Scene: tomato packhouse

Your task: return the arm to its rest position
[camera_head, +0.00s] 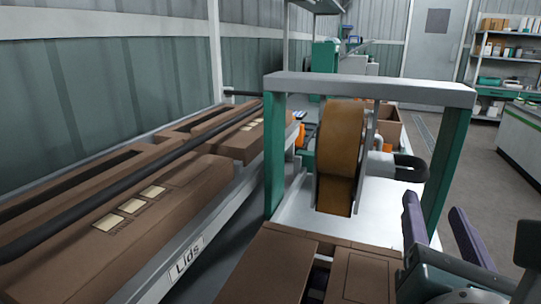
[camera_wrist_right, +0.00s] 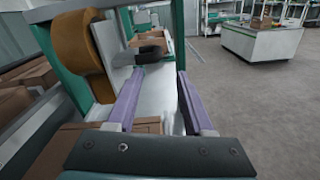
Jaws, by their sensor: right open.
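My right gripper (camera_head: 434,206) is at the lower right of the head view, with two purple fingers spread apart. In the right wrist view the same gripper (camera_wrist_right: 160,76) is open, and nothing shows held between the fingers. It is close to the right side of a carton taping machine, near its green post (camera_head: 450,150). My left gripper is not in view.
The machine has a grey crossbar (camera_head: 370,88) and a brown tape roll (camera_head: 340,140). Brown lids (camera_head: 150,225) lie on a rack labelled "Lids" at left. Floor (camera_wrist_right: 235,110) is clear at right.

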